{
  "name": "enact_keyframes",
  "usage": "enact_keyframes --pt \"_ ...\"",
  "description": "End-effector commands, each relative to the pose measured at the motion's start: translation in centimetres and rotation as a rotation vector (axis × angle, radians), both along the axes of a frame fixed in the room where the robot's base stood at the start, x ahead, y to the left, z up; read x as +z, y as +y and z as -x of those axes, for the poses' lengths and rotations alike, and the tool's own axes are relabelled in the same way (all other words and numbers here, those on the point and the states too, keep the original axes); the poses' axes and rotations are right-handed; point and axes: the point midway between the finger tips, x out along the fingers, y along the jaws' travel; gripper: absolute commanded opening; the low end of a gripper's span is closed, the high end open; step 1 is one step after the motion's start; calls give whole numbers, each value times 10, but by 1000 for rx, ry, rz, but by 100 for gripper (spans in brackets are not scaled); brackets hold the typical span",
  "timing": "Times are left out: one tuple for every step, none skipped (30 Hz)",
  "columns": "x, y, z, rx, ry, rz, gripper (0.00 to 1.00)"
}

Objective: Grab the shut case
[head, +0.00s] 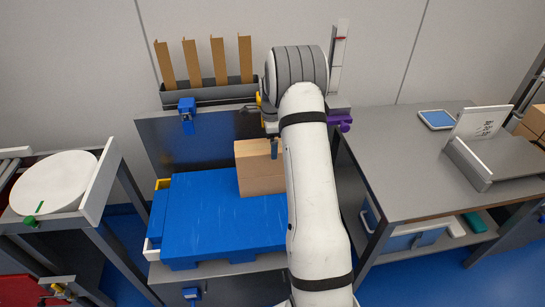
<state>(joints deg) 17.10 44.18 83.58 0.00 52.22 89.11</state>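I cannot tell for certain which object is the shut case. A brown box (258,178) stands on the blue platform (215,218), with its right side hidden behind my arm. A blue and white case-like box (408,241) sits on the low shelf under the right table, partly hidden by the table top and leg. My white arm rises from the bottom centre and bends at the back.
The grey right table (395,165) holds a blue-rimmed tray (437,120) and a grey device (497,160). A teal item (478,222) lies on its low shelf. A white round disc (65,182) rests on the left stand. A rack with brown uprights (218,62) stands at the back.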

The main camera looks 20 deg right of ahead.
Motion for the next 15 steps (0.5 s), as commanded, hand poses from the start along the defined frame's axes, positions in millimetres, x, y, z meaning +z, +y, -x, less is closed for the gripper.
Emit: enact_keyframes --pt "-9 1 -1 1 3 -1 100" --pt "-14 1 -1 1 4 -1 100" --pt "-20 1 -2 1 4 -1 100" --pt "-25 1 -2 1 3 -1 100" --pt "-29 1 -2 1 4 -1 100" --pt "-33 1 -2 1 3 -1 100" --pt "-35 1 -2 1 2 -1 100" --pt "-37 1 -2 1 1 0 100" --pt "-37 1 -2 1 0 0 100" --pt "-37 1 -3 2 0 0 100" --pt "-37 1 -3 2 0 0 100" --pt "-37 1 -3 2 0 0 100" --pt "-37 1 -3 2 0 0 100" --pt "-37 1 -3 2 0 0 100" --pt "-37 1 -3 2 0 0 97"
